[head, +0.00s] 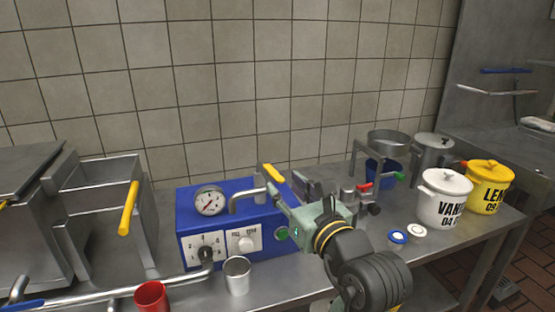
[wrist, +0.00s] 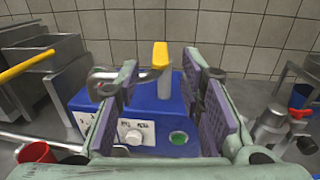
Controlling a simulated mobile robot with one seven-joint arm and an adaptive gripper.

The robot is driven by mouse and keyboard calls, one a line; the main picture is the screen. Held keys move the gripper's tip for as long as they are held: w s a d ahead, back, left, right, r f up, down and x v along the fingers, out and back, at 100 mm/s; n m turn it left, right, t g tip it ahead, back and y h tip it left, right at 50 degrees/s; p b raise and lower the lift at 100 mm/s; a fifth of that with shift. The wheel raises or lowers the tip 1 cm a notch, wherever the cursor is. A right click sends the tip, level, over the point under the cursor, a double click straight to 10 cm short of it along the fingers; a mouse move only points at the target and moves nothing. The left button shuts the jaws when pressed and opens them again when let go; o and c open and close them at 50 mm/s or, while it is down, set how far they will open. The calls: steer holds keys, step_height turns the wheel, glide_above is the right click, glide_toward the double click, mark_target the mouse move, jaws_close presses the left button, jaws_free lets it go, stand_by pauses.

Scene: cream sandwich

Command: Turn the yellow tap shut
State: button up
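The yellow tap (head: 274,178) is a lever on top of a metal post on the blue machine (head: 190,228). In the wrist view the yellow tap (wrist: 160,54) stands upright, ahead of and between my gripper's fingers. A bent metal spout (head: 246,198) runs from the post to the left. My gripper (head: 288,190) is at the machine's right side, close to the tap. In the wrist view my gripper (wrist: 162,75) is open and empty, with its purple pads apart. I cannot tell whether a finger touches the tap.
A metal cup (head: 237,276) and a red cup (head: 151,297) stand in front of the machine. Another yellow handle (head: 128,208) is on the left basin. A metal fixture with a red lever (head: 363,188), a white pot (head: 445,200) and a yellow pot (head: 487,188) stand right.

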mark_target(277, 176)
steer(key=p+x, duration=0.2)
steer(key=p, duration=0.1)
steer(key=shift+r, duration=0.25)
steer(key=shift+w+a+f+p, duration=0.15)
steer(key=shift+w+p, duration=0.1)
steer(key=shift+p, duration=0.25)
steer(key=shift+x, duration=1.15)
steer(key=shift+f, duration=0.1)
steer(key=shift+c, duration=0.4)
jaws_close()
